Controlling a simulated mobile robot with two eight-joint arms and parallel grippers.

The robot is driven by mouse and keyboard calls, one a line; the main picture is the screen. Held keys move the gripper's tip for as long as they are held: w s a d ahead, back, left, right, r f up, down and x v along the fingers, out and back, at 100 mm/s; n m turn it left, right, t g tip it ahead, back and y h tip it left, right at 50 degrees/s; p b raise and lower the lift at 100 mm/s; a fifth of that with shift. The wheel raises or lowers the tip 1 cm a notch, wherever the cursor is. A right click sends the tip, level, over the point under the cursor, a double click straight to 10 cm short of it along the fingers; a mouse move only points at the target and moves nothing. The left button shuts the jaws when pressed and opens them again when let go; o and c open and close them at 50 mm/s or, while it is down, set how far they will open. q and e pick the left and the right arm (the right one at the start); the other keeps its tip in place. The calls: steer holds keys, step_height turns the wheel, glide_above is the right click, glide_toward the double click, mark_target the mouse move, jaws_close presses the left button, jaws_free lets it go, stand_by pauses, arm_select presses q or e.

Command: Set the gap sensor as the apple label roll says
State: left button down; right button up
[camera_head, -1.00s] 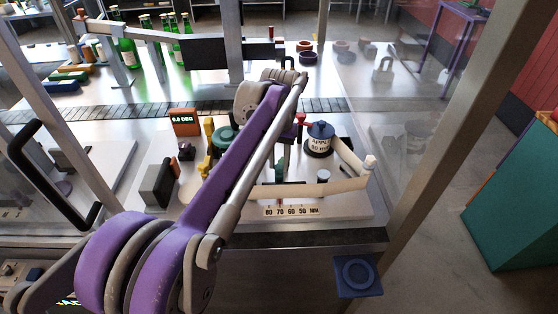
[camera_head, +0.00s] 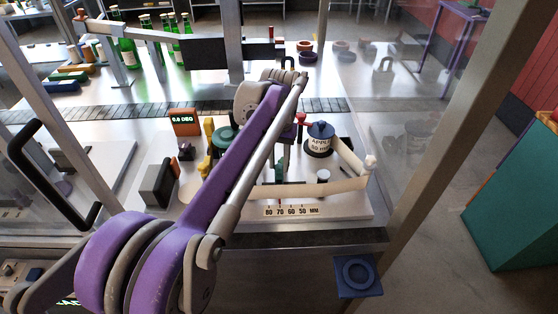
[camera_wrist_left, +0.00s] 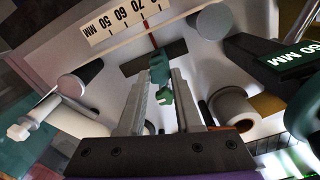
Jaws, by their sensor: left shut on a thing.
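The apple label roll (camera_head: 320,141) is dark blue; its tag reads APPLE, 60 MM. The gap scale (camera_head: 290,211) runs 80, 70, 60, 50 MM along the front of the white plate, and shows upside down in the left wrist view (camera_wrist_left: 120,22). The gap sensor (camera_wrist_left: 160,68) is a green block with a thin red pointer at the scale, close to the 70 mark; its exact reading is hard to tell. My left gripper (camera_wrist_left: 162,92) is shut on the sensor's green grip. In the head view my purple arm hides the fingers. My right gripper is out of view.
A dark box (camera_wrist_left: 285,62) in the left wrist view shows 60 MM. A pale label web (camera_head: 330,187) crosses the plate behind the scale. An orange display (camera_head: 184,123) reads about 0.0 DEG. Green bottles (camera_head: 127,50) stand behind. Metal frame posts flank the work area.

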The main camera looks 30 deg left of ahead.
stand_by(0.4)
arm_select(q)
steer(key=s+a, duration=0.1)
steer(key=a, duration=0.1)
steer(key=shift+s+a, duration=0.35)
steer(key=shift+a, duration=0.05)
steer(key=c, duration=0.9)
jaws_free()
steer(key=o, duration=0.3)
steer(key=shift+s+a, duration=0.1)
steer(key=shift+a, duration=0.05)
